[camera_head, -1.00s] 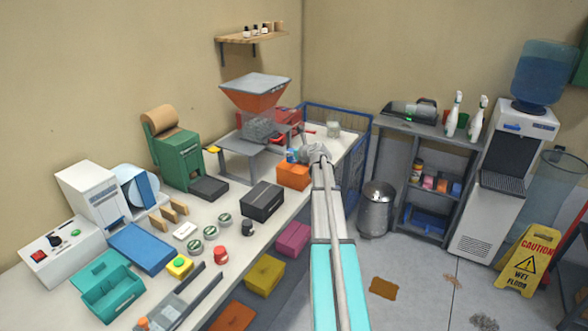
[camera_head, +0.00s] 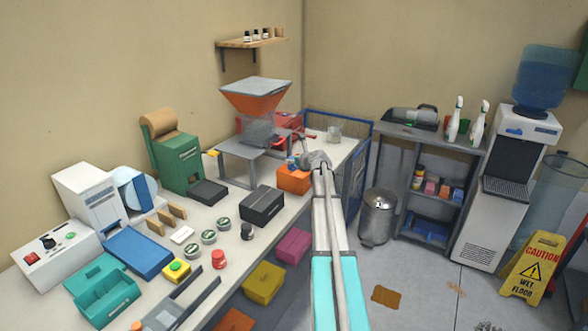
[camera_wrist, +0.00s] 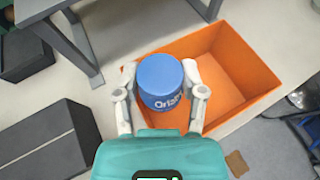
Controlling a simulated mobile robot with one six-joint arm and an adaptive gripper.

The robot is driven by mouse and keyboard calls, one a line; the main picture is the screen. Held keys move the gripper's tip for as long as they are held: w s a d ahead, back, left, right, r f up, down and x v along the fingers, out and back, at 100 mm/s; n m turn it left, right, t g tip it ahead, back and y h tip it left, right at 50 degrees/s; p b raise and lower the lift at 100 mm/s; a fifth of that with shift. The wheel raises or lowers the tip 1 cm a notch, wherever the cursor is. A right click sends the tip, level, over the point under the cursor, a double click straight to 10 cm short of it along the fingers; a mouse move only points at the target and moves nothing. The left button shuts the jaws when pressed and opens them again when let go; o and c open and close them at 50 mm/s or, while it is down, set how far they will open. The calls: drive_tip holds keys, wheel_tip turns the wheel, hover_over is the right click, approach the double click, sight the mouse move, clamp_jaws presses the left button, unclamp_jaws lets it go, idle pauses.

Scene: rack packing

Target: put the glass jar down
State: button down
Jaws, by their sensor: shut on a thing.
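My gripper (camera_wrist: 160,90) is shut on the glass jar, whose round blue lid (camera_wrist: 159,76) with white lettering faces the wrist camera. The lid hides the jar's body. In the wrist view the jar is at the left end of the open orange bin (camera_wrist: 240,65), over its edge or inside it; I cannot tell how deep it sits. In the head view my gripper (camera_head: 301,163) is just above the orange bin (camera_head: 293,181) on the bench, with a bit of blue showing beside it.
A black box (camera_head: 262,205) stands left of the bin. A grey stand (camera_head: 240,165) with a hopper is behind it. The floor (camera_head: 400,270) lies beyond the bench edge on the right.

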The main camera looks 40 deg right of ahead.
sight(294, 166)
drive_tip(key=shift+w+d+f+b, duration=0.1)
drive_tip(key=shift+f+b, duration=1.35)
drive_tip(key=shift+f, duration=0.2)
drive_tip(key=shift+f+b, duration=0.6)
drive_tip(key=shift+c, duration=0.9)
unclamp_jaws()
drive_tip(key=shift+r, duration=0.15)
drive_tip(key=shift+r+p, duration=0.6)
drive_tip(key=shift+p, duration=0.2)
drive_tip(key=d+p+v, duration=0.1)
drive_tip(key=p+v, duration=0.3)
drive_tip(key=v, duration=0.8)
drive_tip(key=shift+a, duration=0.45)
